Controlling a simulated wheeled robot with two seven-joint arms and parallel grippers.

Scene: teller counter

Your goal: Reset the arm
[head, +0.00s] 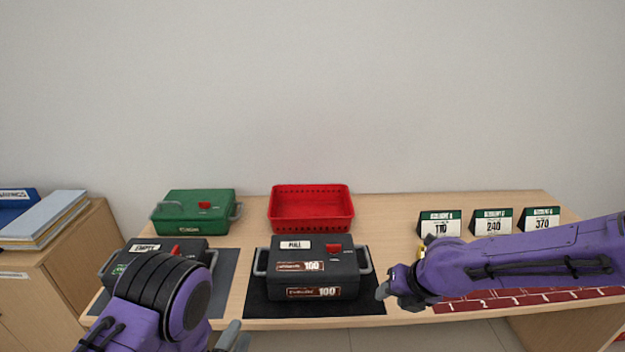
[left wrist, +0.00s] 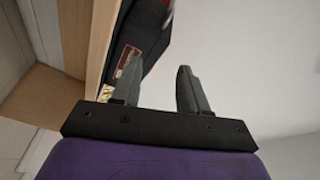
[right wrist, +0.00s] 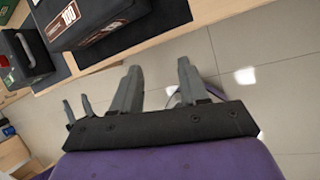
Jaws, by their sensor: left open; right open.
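My left arm rises at the lower left of the head view. Its gripper (head: 228,338) is at the bottom edge, in front of the counter; in the left wrist view the two fingers (left wrist: 158,88) stand apart with nothing between them. My right arm crosses the right side of the head view.
A black box labelled "EMPTY" (head: 140,256) is partly hidden by my left arm. A green box (head: 195,213) and a red basket (head: 311,223) stand at the back. Several number cards (head: 440,224) stand at right. A red mat (head: 480,302) lies partly under my right arm.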

